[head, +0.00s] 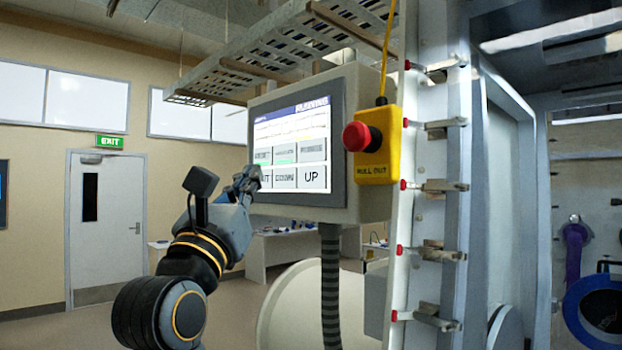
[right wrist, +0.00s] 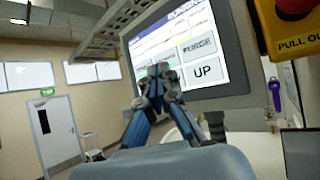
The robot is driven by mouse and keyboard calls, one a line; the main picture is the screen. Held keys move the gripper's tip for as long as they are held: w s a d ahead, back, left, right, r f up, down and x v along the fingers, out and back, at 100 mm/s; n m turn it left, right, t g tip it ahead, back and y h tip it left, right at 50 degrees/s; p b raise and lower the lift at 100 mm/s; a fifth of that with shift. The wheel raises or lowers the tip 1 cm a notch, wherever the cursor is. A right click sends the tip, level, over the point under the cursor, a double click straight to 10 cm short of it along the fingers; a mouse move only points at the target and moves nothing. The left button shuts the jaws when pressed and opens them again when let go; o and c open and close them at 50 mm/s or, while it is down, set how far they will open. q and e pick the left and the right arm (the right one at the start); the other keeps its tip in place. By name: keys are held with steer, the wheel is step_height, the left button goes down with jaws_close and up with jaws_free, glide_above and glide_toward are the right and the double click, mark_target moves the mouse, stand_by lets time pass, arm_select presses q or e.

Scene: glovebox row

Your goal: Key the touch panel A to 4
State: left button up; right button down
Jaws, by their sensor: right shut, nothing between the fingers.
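The touch panel (head: 292,135) hangs in a grey housing near the middle of the head view, its lit screen facing left. Its lower rows hold grey keys; DOWN (head: 284,177) and UP (head: 312,177) are readable. The lower-left key is partly hidden behind my right gripper (head: 250,176). That gripper is shut and empty, its tips at the screen's lower-left area; I cannot tell whether they touch it. The value shown is too small to read. My left gripper is not in view.
A yellow box with a red emergency button (head: 357,136) sits right of the panel. A ribbed conduit (head: 330,285) runs down below it. A metal post with clamps (head: 430,200) stands further right. A slatted tray (head: 270,55) hangs overhead. A white door (head: 105,215) is at far left.

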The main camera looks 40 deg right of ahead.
steer(key=shift+d, duration=0.1)
steer(key=p, duration=0.1)
glide_toward(307, 169)
steer(key=shift+a+r+x, duration=0.1)
steer(key=shift+a+x, duration=0.05)
steer(key=shift+x, duration=0.7)
steer(key=shift+a+r+x, duration=0.1)
steer(key=shift+x, duration=0.75)
steer(key=shift+a+r+x, duration=0.15)
steer(key=shift+x, duration=0.7)
steer(key=shift+w, duration=0.15)
steer(key=shift+d, duration=0.1)
steer(key=shift+d+p, duration=0.3)
steer(key=shift+d, duration=0.05)
steer(key=shift+d, duration=0.4)
steer(key=shift+a, duration=0.85)
